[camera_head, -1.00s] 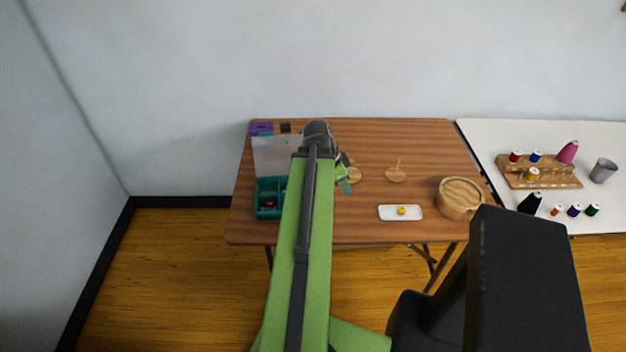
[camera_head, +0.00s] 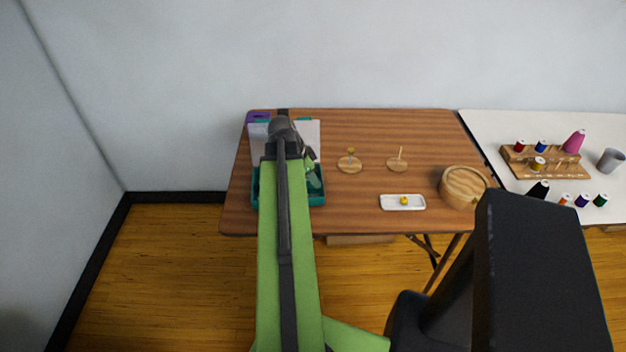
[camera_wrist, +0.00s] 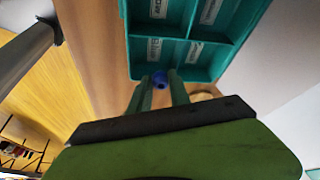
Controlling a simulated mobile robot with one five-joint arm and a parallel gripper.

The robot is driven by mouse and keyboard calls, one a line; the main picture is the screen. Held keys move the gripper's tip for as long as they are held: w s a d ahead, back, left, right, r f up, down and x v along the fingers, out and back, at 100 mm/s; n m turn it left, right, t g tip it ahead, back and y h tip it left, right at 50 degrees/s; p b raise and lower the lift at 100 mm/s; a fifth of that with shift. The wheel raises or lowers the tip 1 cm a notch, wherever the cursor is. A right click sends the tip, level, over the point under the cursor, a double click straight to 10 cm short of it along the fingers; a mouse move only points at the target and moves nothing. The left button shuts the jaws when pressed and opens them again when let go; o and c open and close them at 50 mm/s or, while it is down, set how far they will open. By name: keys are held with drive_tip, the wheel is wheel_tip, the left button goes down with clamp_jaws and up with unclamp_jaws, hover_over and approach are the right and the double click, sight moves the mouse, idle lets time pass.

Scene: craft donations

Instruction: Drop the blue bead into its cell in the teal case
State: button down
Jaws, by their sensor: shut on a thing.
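The blue bead (camera_wrist: 160,79) shows in the wrist view between the fingertips of my gripper (camera_wrist: 160,84), which is shut on it. The teal case (camera_wrist: 187,37) lies just beyond the fingertips in that view, and its visible cells with white labels look empty. In the head view the open teal case (camera_head: 290,206) stands at the left of the wooden table, its pale lid raised behind. My gripper (camera_head: 313,178) is at the case's right side there. My arm hides part of the case, and the bead cannot be made out in that view.
A white table (camera_head: 512,120) with thread spools adjoins. Bare tabletop lies between the case and the dish.

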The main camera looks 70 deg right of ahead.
drive_tip(key=shift+f, duration=0.6)
drive_tip(key=shift+r, duration=0.15)
drive_tip(key=c, duration=1.1)
unclamp_jaws()
drive_tip(key=shift+c, duration=0.2)
drive_tip(key=p+v, duration=1.6)
drive_tip(key=v, duration=0.1)
drive_tip(key=shift+r, duration=0.2)
drive_tip(key=shift+a, duration=0.1)
